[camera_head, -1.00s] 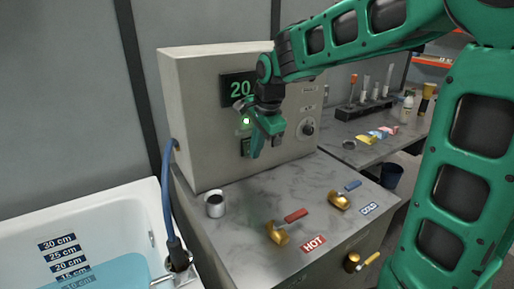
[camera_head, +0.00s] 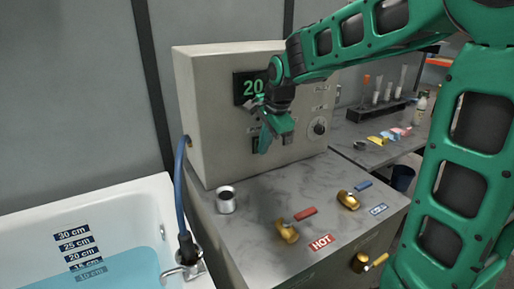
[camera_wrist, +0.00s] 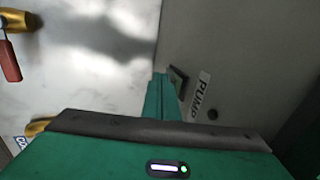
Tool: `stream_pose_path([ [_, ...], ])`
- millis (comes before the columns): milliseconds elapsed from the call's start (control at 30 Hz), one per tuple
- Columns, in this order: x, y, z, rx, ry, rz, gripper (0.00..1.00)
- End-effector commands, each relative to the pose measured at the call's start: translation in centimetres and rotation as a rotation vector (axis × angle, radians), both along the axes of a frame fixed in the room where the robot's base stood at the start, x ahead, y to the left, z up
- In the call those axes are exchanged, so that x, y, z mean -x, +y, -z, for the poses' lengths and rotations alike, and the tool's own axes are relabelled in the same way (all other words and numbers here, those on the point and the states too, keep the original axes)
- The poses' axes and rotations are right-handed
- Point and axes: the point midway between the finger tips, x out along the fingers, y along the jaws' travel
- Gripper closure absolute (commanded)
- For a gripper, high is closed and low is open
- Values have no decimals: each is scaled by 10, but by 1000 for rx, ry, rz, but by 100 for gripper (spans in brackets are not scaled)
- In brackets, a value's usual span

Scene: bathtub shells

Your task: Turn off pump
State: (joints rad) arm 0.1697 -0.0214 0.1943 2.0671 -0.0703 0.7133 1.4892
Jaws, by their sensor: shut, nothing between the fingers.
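The pump switch (camera_wrist: 178,82) is a dark rocker-like piece on the grey panel, beside the PUMP label (camera_wrist: 200,97) in the wrist view. In the head view the switch (camera_head: 254,145) is mostly hidden behind my gripper (camera_head: 264,148). My gripper is shut and empty, pointing down in front of the control box (camera_head: 205,120). In the wrist view its green fingertips (camera_wrist: 160,82) are right next to the switch; I cannot tell whether they touch it. The switch's position is not clear. No green indicator light shows on the panel now; my gripper may cover it.
A bathtub (camera_head: 130,215) holding water stands left. A side bench with a rack (camera_head: 380,108) is at right.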

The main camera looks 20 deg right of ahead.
Motion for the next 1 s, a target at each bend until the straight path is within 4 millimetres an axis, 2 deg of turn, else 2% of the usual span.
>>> stream_pose_path([
  [500, 0, -1, -15, 0, -1, 1, 100],
  [867, 0, -1, -17, 0, -1, 1, 100],
  [1000, 6, -2, -18, 1, -2, 0, 100],
])
